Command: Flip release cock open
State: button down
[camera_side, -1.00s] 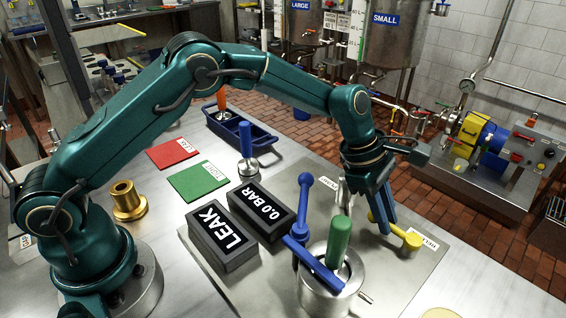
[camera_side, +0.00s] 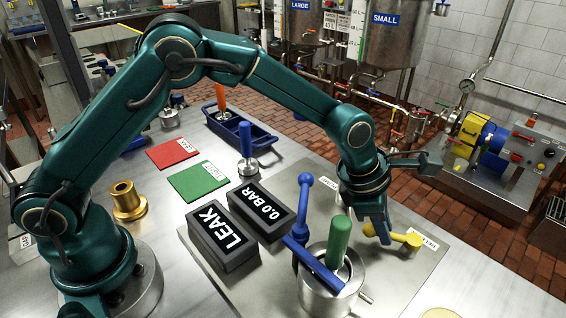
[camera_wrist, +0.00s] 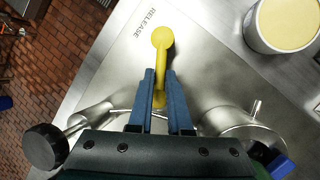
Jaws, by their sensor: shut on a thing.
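The release cock is a yellow handle with a round knob (camera_side: 412,242), at the right of the metal plate by the RELEASE label (camera_side: 427,242). In the wrist view the yellow handle (camera_wrist: 161,60) runs from the knob down between my gripper's fingers. My gripper (camera_side: 383,236) is low at the handle's left part in the side view. Its blue fingers (camera_wrist: 160,88) stand one on each side of the yellow bar, shut on it. The base of the cock is partly hidden by the fingers.
A steel vessel (camera_side: 318,297) with a green grip (camera_side: 340,240) and blue bar handle stands just left of my gripper. A blue ball-ended lever (camera_side: 304,195) rises behind it. Boxes reading LEAK (camera_side: 222,238) and 0.0 BAR (camera_side: 262,207) stand farther left. A cream-topped round container (camera_wrist: 285,22) is near the plate's edge.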

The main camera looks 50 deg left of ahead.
jog(key=shift+s+d+n+y, duration=0.35)
jog(key=shift+n+y, duration=0.05)
jog(key=shift+n, duration=0.6)
jog(key=c, duration=0.8)
grip_release()
jog(key=shift+c, duration=0.2)
jog(key=shift+v, duration=2.55)
jog(key=shift+s, duration=0.15)
